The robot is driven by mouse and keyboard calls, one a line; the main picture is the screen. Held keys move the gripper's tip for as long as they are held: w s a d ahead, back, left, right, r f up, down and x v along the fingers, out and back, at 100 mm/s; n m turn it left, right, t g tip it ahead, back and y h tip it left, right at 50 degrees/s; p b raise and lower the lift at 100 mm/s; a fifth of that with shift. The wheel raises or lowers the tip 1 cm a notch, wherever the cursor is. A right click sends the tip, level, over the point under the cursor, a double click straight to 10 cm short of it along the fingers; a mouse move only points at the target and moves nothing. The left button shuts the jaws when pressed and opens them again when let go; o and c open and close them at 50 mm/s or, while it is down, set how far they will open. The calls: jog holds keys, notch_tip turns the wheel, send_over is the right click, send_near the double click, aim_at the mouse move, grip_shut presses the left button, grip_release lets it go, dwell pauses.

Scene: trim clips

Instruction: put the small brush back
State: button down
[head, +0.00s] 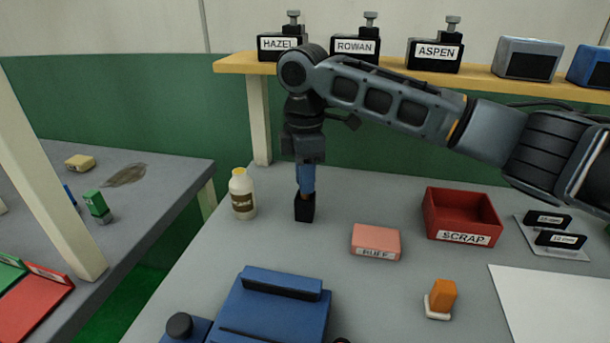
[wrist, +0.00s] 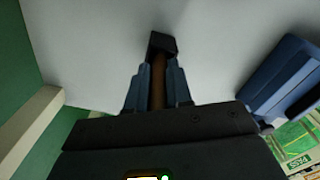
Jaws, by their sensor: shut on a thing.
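My gripper (head: 306,190) points straight down over the grey bench, its blue fingers shut on the brown handle of the small brush (wrist: 158,82). A black block (head: 304,209) is at the handle's lower end, at or very near the bench top. It also shows beyond the fingertips in the wrist view (wrist: 162,43). I cannot tell whether this block is the brush's own head or a holder around its end. The handle looks upright, and most of it is hidden between the fingers.
A labelled bottle (head: 242,194) stands close left of my gripper. A pink BUFF block (head: 375,242) and a red SCRAP tray (head: 462,215) are to the right. A blue case (head: 270,308) and an orange-topped piece (head: 441,298) are nearer. A shelf (head: 240,64) runs behind.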

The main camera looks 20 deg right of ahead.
jog(key=c, duration=1)
grip_release()
jog(key=shift+f, duration=0.1)
notch_tip(320, 180, up, 12)
jog(key=shift+r+b, duration=0.15)
jog(key=shift+b, duration=0.25)
